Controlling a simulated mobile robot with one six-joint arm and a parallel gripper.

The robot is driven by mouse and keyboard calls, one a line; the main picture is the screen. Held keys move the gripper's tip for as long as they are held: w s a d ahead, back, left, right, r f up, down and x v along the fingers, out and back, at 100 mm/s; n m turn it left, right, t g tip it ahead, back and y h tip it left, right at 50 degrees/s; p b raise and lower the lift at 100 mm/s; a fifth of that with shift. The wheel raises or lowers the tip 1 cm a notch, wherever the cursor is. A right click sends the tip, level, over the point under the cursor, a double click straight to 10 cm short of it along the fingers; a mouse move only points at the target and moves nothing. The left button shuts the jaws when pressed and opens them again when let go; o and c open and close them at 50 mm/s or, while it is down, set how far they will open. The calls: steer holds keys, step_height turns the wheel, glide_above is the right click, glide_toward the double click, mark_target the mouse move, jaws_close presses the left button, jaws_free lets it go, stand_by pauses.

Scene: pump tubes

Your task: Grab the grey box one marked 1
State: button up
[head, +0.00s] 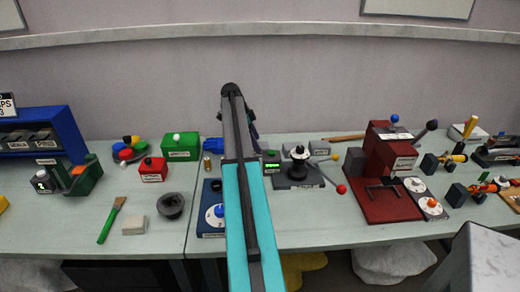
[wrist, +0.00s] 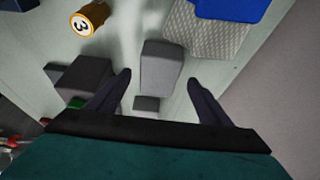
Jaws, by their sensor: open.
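A light grey box (wrist: 161,64) lies on the pale table in the wrist view, ahead of and between the fingertips of my gripper (wrist: 160,79). A smaller grey block (wrist: 146,104) shows just below it, nearer my gripper. No number can be read on either, so I cannot tell which is marked 1. My gripper is open, with a finger on each side and nothing held.
In the wrist view, a dark grey box (wrist: 82,78) stands left, with a brass cylinder marked 3 (wrist: 88,18) above it. A textured grey pad (wrist: 203,35) and a blue object (wrist: 235,8) lie upper right. In the head view, the black lever device (head: 299,172) stands right of my arm.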

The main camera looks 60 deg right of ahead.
steer(key=shift+p+x, duration=0.55)
steer(key=shift+x, duration=1.35)
steer(key=shift+c, duration=0.5)
steer(key=c, duration=1.1)
steer(key=shift+r, duration=0.1)
step_height(320, 180, up, 9)
steer(key=shift+d+f+b, duration=0.1)
steer(key=shift+b, duration=1.1)
steer(key=shift+r, duration=0.55)
